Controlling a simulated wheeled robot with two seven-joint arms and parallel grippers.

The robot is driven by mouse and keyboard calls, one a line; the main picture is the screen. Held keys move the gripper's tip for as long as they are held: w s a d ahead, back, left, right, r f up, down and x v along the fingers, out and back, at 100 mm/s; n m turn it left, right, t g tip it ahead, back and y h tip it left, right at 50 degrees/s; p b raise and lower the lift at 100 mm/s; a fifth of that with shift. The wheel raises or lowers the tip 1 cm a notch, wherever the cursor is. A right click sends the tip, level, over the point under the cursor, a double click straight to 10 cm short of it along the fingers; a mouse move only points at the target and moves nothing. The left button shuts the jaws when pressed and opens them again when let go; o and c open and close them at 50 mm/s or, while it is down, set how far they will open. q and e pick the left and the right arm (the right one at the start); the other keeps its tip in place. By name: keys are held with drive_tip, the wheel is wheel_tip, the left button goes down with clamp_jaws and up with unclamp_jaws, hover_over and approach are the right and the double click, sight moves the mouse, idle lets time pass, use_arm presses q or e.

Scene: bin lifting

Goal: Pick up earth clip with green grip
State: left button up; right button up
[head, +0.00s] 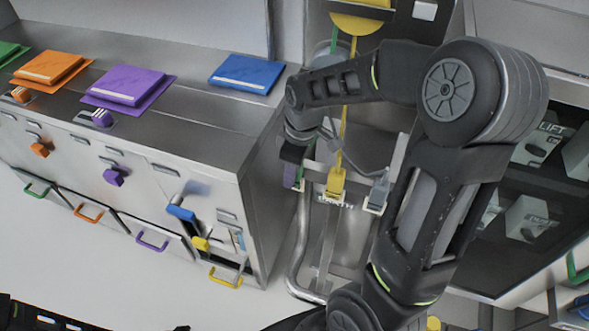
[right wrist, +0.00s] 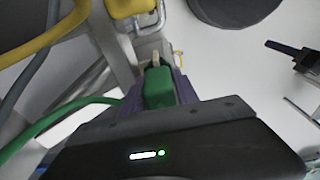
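The earth clip with the green grip (right wrist: 160,88) sits between the purple fingers of my right gripper (right wrist: 160,95) in the right wrist view. The fingers press against both sides of the grip, and its metal tip points up toward a steel frame. A green cable trails off to the left. In the head view, my right gripper (head: 292,175) is at the left end of the steel rail, and the green grip is mostly hidden. A dark part at the right edge of the right wrist view may be my left gripper (right wrist: 302,58); its opening is unclear.
A yellow clip (head: 336,183) with a yellow cable and a grey clip (head: 378,192) hang on the rail to the right. A steel cabinet (head: 200,165) with coloured handles stands close on the left. A bent pipe (head: 300,250) runs below.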

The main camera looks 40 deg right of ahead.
drive_tip(key=shift+c, duration=0.2)
idle(0.4)
clamp_jaws()
idle(0.3)
